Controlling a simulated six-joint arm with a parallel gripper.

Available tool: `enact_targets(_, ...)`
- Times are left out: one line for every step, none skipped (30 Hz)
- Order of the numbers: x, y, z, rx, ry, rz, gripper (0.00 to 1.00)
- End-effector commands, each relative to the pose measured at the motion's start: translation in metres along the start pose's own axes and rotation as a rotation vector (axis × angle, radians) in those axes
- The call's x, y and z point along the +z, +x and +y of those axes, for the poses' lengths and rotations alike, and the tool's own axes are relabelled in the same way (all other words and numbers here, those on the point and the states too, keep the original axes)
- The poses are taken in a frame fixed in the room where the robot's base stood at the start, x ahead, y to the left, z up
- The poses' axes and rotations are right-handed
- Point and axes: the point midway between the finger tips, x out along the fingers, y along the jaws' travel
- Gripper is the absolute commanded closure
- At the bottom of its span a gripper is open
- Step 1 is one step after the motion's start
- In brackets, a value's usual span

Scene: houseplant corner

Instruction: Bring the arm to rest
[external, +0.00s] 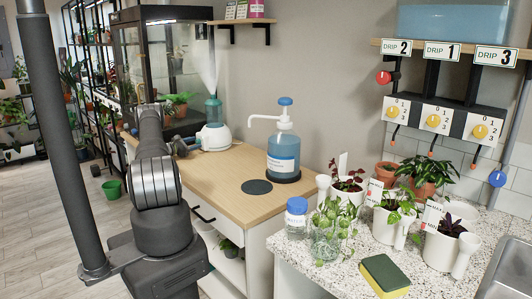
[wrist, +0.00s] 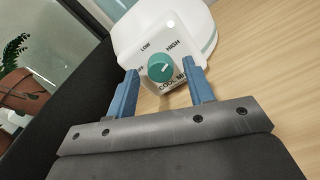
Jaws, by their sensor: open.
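My gripper (wrist: 161,72) is open and empty in the wrist view, with its blue fingers apart. The teal knob (wrist: 160,67) of the white mist humidifier shows between and just beyond the fingertips; I cannot tell whether they touch it. The knob's mark points up right, towards HIGH. In the external view the humidifier (external: 214,138) stands on the wooden counter, mist rising above it. My arm reaches over the counter's left edge towards it, and the gripper is largely hidden there behind my arm.
A pump bottle (external: 284,150) and a dark round pad (external: 257,187) are on the wooden counter (external: 228,172). A glass cabinet (external: 160,65) stands behind. Potted plants, a jar (external: 296,218) and a sponge (external: 385,275) crowd the speckled counter at right. Drip valves hang above.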

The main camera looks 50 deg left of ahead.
Motion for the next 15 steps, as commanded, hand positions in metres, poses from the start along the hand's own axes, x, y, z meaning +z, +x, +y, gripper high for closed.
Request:
enact_targets(0.0001, 0.0006, -0.0007, -0.001, -0.037, 0.0, 0.52)
enact_targets(0.0001, 0.0006, -0.0008, -0.001, -0.061, 0.0, 0.52)
enact_targets(0.0001, 0.0005, -0.0008, -0.001, -0.093, 0.0, 0.52)
enact_targets(0.0, 0.0005, -0.0009, -0.001, -0.118, 0.0, 0.52)
enact_targets(0.0, 0.0004, -0.0009, -0.001, -0.143, 0.0, 0.52)
enact_targets(0.0, 0.0004, -0.0009, -0.001, -0.175, 0.0, 0.52)
enact_targets(0.0, 0.0003, -0.001, -0.001, -0.199, 0.0, 0.52)
enact_targets(0.0, 0.0003, -0.001, -0.001, -0.223, 0.0, 0.52)
enact_targets(0.0, 0.0003, -0.0011, -0.001, -0.255, 0.0, 0.52)
enact_targets(0.0001, 0.0002, -0.0012, -0.001, -0.28, 0.0, 0.52)
enact_targets(0.0001, 0.0002, -0.0012, -0.001, -0.304, 0.0, 0.52)
enact_targets(0.0002, 0.0001, -0.0013, -0.001, -0.337, 0.0, 0.52)
enact_targets(0.0002, 0.0001, -0.0014, -0.001, -0.362, 0.0, 0.52)
enact_targets(0.0002, 0.0, -0.0014, -0.001, -0.386, 0.0, 0.52)
enact_targets(0.0003, 0.0, -0.0015, -0.001, -0.418, 0.0, 0.52)
